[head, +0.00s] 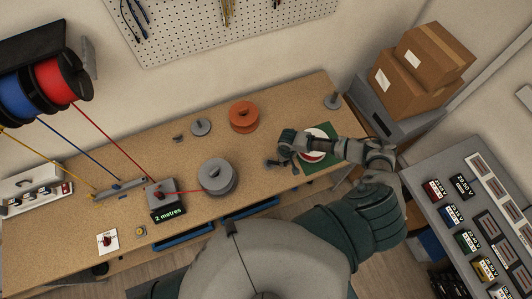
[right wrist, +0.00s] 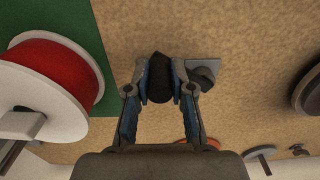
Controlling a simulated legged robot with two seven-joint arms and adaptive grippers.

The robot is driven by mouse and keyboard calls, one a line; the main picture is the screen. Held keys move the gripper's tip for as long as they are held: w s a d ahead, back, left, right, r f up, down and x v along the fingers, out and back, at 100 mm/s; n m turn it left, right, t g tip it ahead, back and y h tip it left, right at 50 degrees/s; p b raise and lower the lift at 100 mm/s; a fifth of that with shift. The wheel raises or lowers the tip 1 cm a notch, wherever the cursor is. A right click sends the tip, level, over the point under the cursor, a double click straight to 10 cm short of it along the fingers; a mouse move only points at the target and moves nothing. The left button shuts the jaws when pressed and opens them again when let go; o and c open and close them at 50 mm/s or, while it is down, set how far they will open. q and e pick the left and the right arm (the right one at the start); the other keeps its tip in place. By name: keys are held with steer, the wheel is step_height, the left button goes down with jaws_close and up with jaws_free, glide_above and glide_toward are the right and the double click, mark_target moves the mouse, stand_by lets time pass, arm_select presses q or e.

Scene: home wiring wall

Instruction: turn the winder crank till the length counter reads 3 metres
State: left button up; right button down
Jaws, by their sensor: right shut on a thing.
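The length counter (head: 168,214) reads "2 metres" at the front left of the bench. A red wire runs from the grey box above it to a round grey drum (head: 217,177). My right gripper (head: 272,163) is right of the drum, over the bench. In the right wrist view its fingers (right wrist: 160,82) are shut on a black knob-like piece (right wrist: 160,76). A grey plate with a rounded part (right wrist: 204,71) lies beside it. I cannot tell whether the black piece belongs to the winder crank. My left gripper is not in view.
A red reel with white flanges (right wrist: 52,85) on a green mat (head: 328,161) is close to my right gripper. An orange reel (head: 243,115) and a grey disc (head: 201,127) stand behind. Wire spools (head: 62,77) hang at left.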

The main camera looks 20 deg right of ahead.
steer(key=shift+s+a, duration=0.25)
steer(key=shift+a, duration=0.2)
steer(key=shift+s+a, duration=0.6)
steer(key=shift+a, duration=0.15)
steer(key=shift+w+a+r, duration=0.1)
steer(key=shift+s+a, duration=0.3)
steer(key=shift+a, duration=0.6)
steer(key=shift+w, duration=0.1)
